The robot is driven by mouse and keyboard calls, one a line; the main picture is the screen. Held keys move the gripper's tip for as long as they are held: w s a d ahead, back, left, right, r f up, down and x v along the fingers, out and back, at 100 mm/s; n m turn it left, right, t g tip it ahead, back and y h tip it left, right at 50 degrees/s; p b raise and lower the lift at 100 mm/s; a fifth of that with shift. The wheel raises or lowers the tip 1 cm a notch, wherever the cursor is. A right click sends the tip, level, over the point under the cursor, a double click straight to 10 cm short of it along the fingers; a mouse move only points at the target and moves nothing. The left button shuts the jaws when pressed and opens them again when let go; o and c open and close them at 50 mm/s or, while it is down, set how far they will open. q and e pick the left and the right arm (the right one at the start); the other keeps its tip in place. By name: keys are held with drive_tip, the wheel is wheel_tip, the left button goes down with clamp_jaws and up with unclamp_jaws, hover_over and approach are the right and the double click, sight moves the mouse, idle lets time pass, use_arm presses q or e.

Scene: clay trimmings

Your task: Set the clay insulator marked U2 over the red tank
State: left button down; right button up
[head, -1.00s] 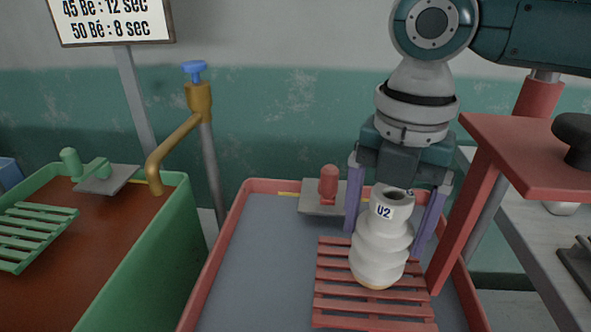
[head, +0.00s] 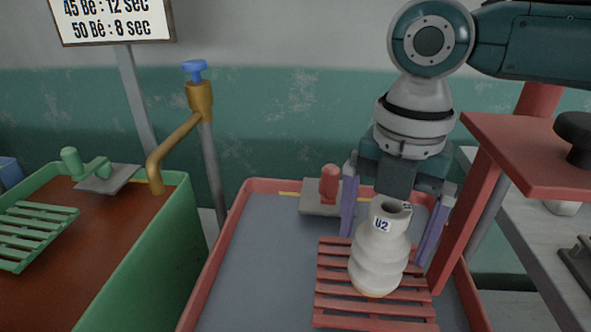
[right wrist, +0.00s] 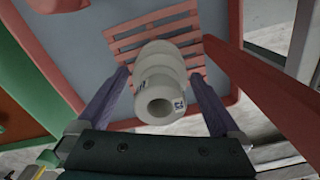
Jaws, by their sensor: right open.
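The white ribbed clay insulator (head: 380,255) carries a U2 label near its open top. It is over the red slatted rack (head: 332,290) of the red tank (head: 228,252), leaning slightly in the head view. I cannot tell whether its base rests fully on the slats. My right gripper (head: 396,242) is open, with one purple finger on each side of the insulator and gaps between. In the right wrist view the insulator (right wrist: 161,97) sits between the spread fingers, its hollow mouth facing the camera. My left gripper is out of view.
A red post and shelf (head: 545,155) stand close to the right of my right gripper. A red-handled fitting (head: 329,184) sits on the tank's back edge. A brass tap (head: 178,140) and a green tank (head: 165,245) are to the left.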

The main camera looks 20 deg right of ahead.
wheel_tip(320, 180, up, 11)
drive_tip(key=shift+r+p, duration=0.1)
drive_tip(key=shift+p, duration=0.25)
drive_tip(key=shift+a, duration=0.15)
drive_tip(key=s+a+f+m+t+y, duration=0.25)
drive_tip(key=s+a+f+m, duration=0.35)
drive_tip(key=a+f+m, duration=0.4)
drive_tip(key=s+d+m, duration=0.2)
drive_tip(key=s+m, duration=0.1)
drive_tip(key=m, duration=0.1)
drive_tip(key=s+d+f+m+h, duration=0.1)
drive_tip(key=s+m, duration=0.2)
drive_tip(key=m, duration=0.1)
drive_tip(key=s+d+f+m+t+h, duration=0.1)
drive_tip(key=s+d+m, duration=0.1)
drive_tip(key=s+m, duration=0.1)
drive_tip(key=shift+d+m, duration=0.35)
drive_tip(key=shift+m, duration=0.55)
drive_tip(key=shift+s+d+m, duration=0.25)
drive_tip(key=shift+d+m, duration=0.05)
